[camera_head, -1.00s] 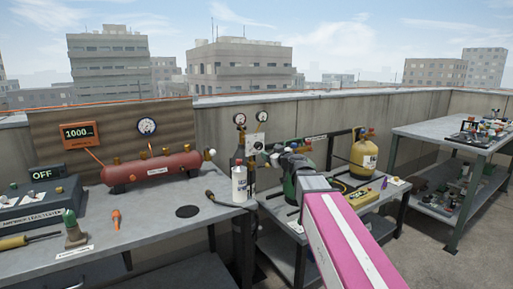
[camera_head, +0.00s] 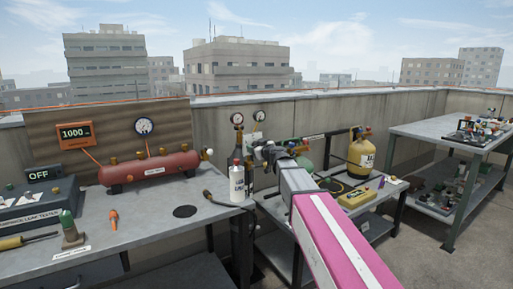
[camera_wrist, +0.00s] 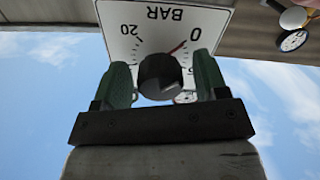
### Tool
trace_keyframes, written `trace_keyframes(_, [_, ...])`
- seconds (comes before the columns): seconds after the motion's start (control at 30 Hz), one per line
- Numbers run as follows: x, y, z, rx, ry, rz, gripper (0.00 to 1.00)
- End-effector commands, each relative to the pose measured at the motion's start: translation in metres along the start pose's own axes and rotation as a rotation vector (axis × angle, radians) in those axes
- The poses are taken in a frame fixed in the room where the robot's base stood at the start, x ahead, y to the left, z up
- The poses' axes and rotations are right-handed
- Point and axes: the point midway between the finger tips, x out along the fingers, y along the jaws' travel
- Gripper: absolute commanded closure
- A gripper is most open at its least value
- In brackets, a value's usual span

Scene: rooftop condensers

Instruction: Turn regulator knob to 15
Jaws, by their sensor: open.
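The regulator knob (camera_wrist: 160,77) is a dark round knob in front of a white dial plate (camera_wrist: 205,22), which appears upside down in the wrist view. The plate shows BAR, 0, 20 and part of a 5. A red pointer line lies close to the 0. My gripper (camera_wrist: 163,84) is open, with one green finger on each side of the knob. I cannot tell whether either finger touches it. In the head view my gripper (camera_head: 263,155) is at the regulator below two small gauges (camera_head: 260,117) and hides the knob.
A white bottle (camera_head: 236,184) stands on the near bench close to my arm. A yellow cylinder (camera_head: 362,153) and a yellow box (camera_head: 357,198) are on the bench to the right. A red tank (camera_head: 150,168) and a 1000 display (camera_head: 75,133) are at left.

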Motion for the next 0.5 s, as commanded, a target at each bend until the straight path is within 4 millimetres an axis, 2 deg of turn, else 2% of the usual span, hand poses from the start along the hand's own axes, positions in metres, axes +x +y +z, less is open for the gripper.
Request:
trace_keyframes(0.03, [-0.0002, 0.0, 0.0, 0.0, 0.0, 0.0, 0.33])
trace_keyframes(0.07, [-0.0002, 0.0, 0.0, 0.0, 0.0, 0.0, 0.4])
trace_keyframes(0.1, [-0.0003, -0.0001, 0.0, 0.0, 0.0, 0.0, 0.53])
trace_keyframes(0.2, [-0.0003, 0.0, 0.0, 0.0, 0.0, 0.0, 0.83])
trace_keyframes(0.5, [-0.0004, -0.0001, 0.0, 0.019, 0.0, -0.001, 0.83])
